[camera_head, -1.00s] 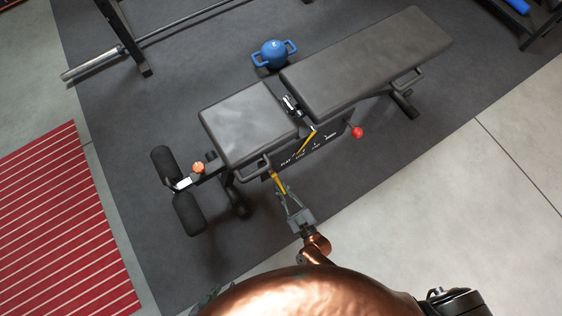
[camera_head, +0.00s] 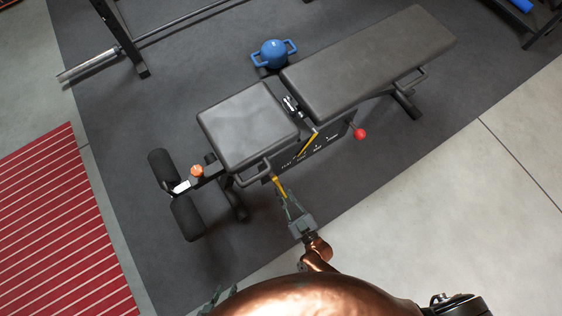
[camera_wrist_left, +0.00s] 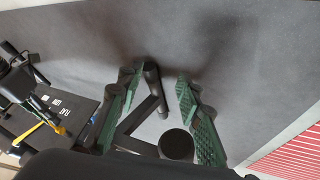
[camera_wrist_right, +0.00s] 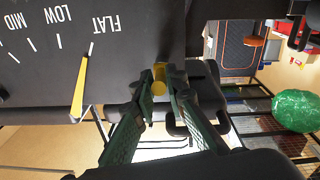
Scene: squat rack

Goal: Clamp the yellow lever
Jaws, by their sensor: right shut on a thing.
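The yellow lever (camera_head: 279,186) sticks out below the front side of the bench's seat in the head view. In the right wrist view its yellow end (camera_wrist_right: 159,76) sits between my fingertips. My right gripper (camera_head: 287,203) is shut on the lever, its green fingers (camera_wrist_right: 158,98) on either side of it. A separate thin yellow pointer (camera_wrist_right: 78,86) lies on the dark scale panel near the FLAT mark. My left gripper (camera_head: 222,298) is low in the head view, partly hidden by my body. The left wrist view shows its fingers (camera_wrist_left: 158,76) apart and empty.
The black bench (camera_head: 365,62) stands on dark matting, with a red knob (camera_head: 360,134) on its side. Foam rollers (camera_head: 187,217) are at its left end. A blue kettlebell (camera_head: 274,54) sits behind it. Bare floor lies at right.

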